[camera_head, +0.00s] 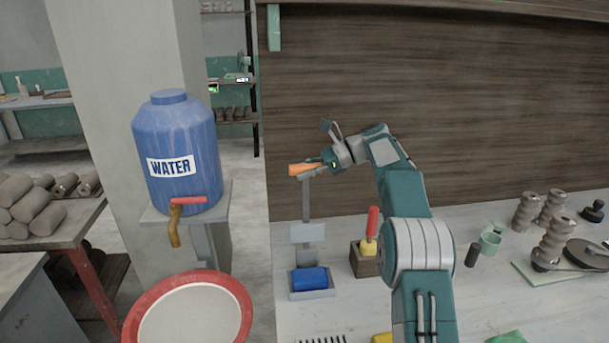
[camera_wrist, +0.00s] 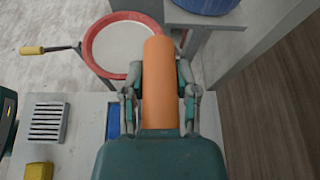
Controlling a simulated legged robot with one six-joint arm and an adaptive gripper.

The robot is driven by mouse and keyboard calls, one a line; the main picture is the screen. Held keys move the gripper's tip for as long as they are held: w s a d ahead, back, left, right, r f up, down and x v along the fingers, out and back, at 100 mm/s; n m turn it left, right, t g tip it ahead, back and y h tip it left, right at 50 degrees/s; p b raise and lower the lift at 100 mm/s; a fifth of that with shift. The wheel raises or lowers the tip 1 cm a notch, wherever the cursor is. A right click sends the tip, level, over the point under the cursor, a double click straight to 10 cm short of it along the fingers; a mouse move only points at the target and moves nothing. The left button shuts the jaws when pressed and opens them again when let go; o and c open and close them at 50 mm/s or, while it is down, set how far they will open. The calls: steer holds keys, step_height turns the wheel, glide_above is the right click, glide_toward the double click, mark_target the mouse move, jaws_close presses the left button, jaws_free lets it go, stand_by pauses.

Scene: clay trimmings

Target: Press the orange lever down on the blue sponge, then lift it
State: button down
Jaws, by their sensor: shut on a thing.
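The orange lever handle (camera_head: 304,169) is at the top of a grey upright bar, raised above the blue sponge (camera_head: 309,279). My gripper (camera_head: 318,165) is shut on the orange handle. In the wrist view the handle (camera_wrist: 160,85) lies between the two fingers of my gripper (camera_wrist: 160,92), with its far end beyond the fingertips. The blue sponge sits in a grey tray (camera_head: 312,295) at the foot of the lever stand. A flat grey plate (camera_head: 306,234) is on the bar above the sponge. In the wrist view the sponge (camera_wrist: 113,121) is mostly hidden by my gripper.
A blue water barrel (camera_head: 176,130) and a red-rimmed basin (camera_head: 188,276) are at the left. A wooden block (camera_head: 363,262) with a red-handled tool stands right of the sponge tray. Grey spools (camera_head: 553,240) and a green mug (camera_head: 490,242) are at the right.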

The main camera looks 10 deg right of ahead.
steer(key=shift+w+r, duration=0.2)
steer(key=shift+r, duration=0.15)
stand_by(0.3)
steer(key=shift+c, duration=1.8)
jaws_free()
steer(key=shift+w, duration=0.1)
steer(key=shift+w+a+f, duration=0.1)
steer(key=shift+f, duration=0.05)
